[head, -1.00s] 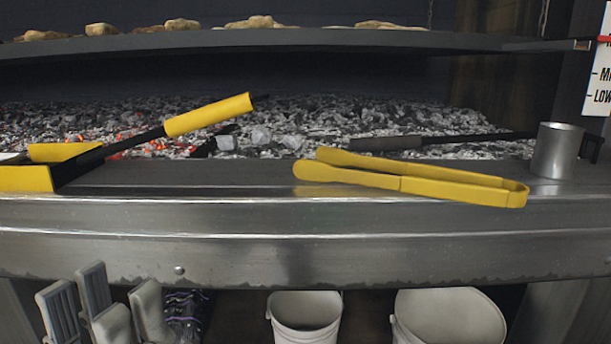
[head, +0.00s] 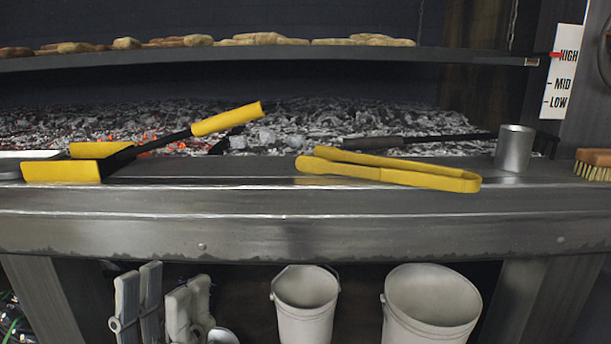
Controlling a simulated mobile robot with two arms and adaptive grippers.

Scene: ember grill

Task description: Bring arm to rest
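My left gripper (head: 165,292) is low at the left, below and in front of the grill's front edge. Its grey fingers point upward and nothing is seen between them. My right gripper is not in view.
On the steel ledge (head: 260,198) lie a yellow-handled scraper (head: 228,119) and yellow tongs (head: 385,173). A metal cup (head: 514,148) and a brush (head: 594,164) stand at the right. Two white buckets (head: 305,306) (head: 430,306) are below. Food lies on the upper rack (head: 250,50).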

